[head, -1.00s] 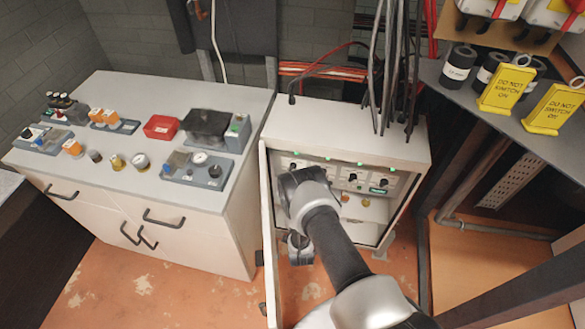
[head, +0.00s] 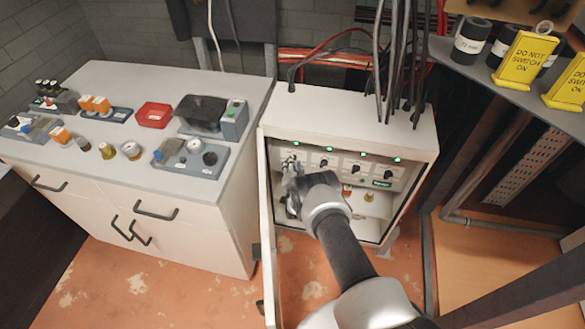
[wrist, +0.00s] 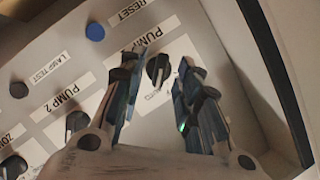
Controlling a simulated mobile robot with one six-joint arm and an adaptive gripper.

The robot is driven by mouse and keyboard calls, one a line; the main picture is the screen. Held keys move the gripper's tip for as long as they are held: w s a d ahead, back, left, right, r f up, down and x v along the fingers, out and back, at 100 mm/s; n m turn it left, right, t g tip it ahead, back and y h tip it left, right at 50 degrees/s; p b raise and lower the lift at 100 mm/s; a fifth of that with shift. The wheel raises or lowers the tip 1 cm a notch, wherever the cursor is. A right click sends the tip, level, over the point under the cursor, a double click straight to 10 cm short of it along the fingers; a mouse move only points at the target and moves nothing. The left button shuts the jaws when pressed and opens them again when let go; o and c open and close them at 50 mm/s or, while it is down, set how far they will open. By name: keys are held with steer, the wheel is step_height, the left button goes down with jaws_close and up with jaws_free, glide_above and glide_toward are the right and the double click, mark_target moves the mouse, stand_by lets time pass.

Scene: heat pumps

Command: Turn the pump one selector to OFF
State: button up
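In the wrist view, a black selector knob (wrist: 158,69) sits on a pale panel by a label starting "PUMP", its number hard to read. The tips of my gripper (wrist: 157,80) are apart, one on either side of the knob, with visible gaps. I cannot tell how deep the tips reach around it. The knob's light pointer mark lies roughly along the finger direction; the position words are mostly hidden. In the head view, my gripper (head: 290,172) is at the left end of the open cabinet's panel (head: 340,160), partly covering the leftmost selector.
A second selector (wrist: 76,122), labelled PUMP 2, is left of my fingers. A blue RESET button (wrist: 95,32) is above. The open cabinet door (head: 266,230) stands left of my arm. A grey-topped workbench (head: 95,125) with loose parts is further left. Black cables (head: 388,70) hang above.

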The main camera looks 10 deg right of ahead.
steer(key=shift+w+f, duration=0.1)
steer(key=shift+w, duration=0.4)
jaws_close()
